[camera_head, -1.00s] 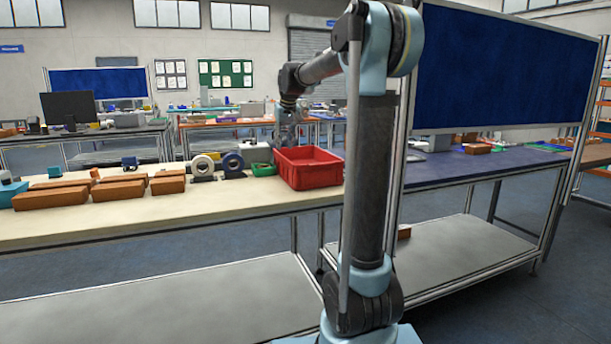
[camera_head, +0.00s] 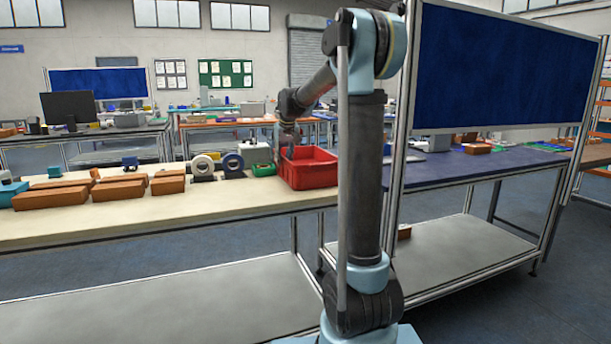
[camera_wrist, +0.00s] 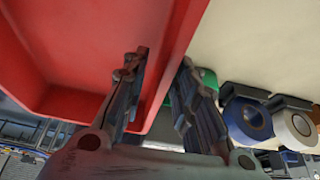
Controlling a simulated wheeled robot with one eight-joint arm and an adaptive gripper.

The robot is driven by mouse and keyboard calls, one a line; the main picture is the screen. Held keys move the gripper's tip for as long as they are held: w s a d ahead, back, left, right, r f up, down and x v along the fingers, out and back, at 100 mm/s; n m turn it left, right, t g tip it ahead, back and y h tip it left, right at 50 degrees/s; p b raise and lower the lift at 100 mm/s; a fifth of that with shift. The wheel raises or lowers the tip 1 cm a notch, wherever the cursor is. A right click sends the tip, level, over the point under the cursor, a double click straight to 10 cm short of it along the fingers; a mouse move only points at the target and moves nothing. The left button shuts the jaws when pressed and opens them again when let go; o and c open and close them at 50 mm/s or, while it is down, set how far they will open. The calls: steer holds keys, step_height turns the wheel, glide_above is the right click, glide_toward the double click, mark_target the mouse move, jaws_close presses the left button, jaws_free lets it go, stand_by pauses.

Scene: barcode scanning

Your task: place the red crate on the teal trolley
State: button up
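The red crate (camera_head: 310,175) sits on the cream worktable, near its right end; in the wrist view its red wall and floor (camera_wrist: 80,50) fill the upper left. My gripper (camera_head: 290,146) is at the crate's left back rim. In the wrist view its two fingers (camera_wrist: 165,62) are apart, one on the crate's inner side and one on the outer side, with the wall between them. I see a gap and no clear grip.
Blue and white tape rolls (camera_head: 233,163) and a green item stand just left of the crate. Several brown boxes (camera_head: 120,189) lie farther left on the cream table (camera_head: 200,210). A blue table and tall blue panel (camera_head: 510,70) stand to the right.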

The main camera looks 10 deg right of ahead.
jaws_close()
steer(key=shift+r, duration=0.1)
